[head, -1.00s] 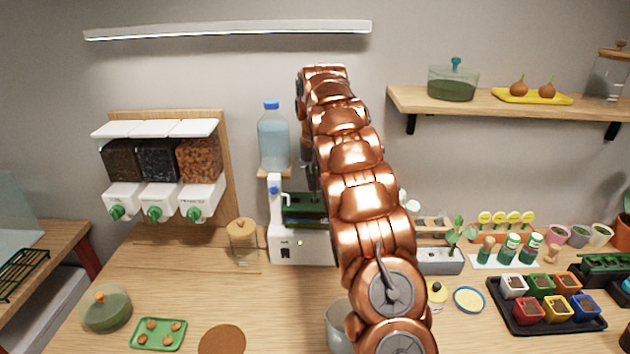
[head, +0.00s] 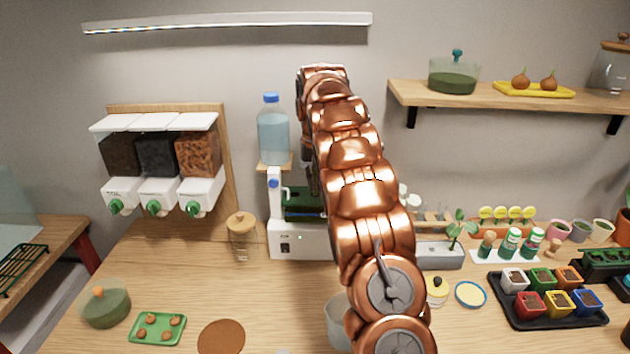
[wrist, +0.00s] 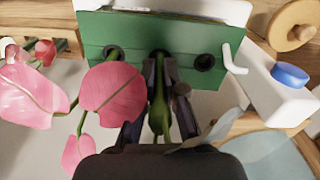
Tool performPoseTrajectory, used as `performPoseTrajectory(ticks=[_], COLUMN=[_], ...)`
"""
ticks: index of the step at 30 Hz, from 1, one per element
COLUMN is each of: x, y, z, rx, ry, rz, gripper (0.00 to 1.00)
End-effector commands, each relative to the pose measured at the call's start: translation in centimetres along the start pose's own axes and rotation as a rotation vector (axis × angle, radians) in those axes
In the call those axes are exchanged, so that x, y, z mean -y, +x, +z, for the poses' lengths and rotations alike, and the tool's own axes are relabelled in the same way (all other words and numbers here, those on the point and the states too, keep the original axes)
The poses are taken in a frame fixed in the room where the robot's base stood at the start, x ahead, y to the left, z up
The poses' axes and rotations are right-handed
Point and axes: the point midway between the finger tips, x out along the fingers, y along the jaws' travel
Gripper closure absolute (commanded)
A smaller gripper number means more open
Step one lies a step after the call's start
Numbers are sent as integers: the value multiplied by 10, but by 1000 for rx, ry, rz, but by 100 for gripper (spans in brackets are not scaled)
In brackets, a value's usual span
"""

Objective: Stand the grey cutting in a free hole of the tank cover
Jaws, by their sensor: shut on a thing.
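The green tank cover (wrist: 135,28) lies across the top of the wrist view, with a row of dark round holes. In the head view the cover (head: 303,203) sits on a white unit, partly behind my arm. My gripper (wrist: 160,82) is shut on the green stem of a cutting (wrist: 157,112); a pale grey leaf (wrist: 206,134) shows beside it. The stem's end is at the middle hole; I cannot tell if it is inside. The right hole (wrist: 204,62) looks empty. A green stem stands in the left hole (wrist: 112,52). My gripper's fingers are hidden in the head view.
Pink leaves (wrist: 112,90) crowd the left side of my gripper. A white post with a blue cap (wrist: 290,75) stands right of the cover. A water bottle (head: 272,135) stands above the unit. A glass jar (head: 242,240) is left of it.

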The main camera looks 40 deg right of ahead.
Motion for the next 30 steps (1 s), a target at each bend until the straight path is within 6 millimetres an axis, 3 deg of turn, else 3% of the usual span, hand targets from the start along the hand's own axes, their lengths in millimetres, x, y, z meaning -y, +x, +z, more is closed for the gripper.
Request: performPoseTrajectory(ticks=[26, 27, 30], x=[0, 0, 0], y=[9, 9, 9], z=[0, 0, 0], rx=[-1, -1, -1], ry=[0, 0, 0], rz=[0, 0, 0], gripper=[100, 87, 77])
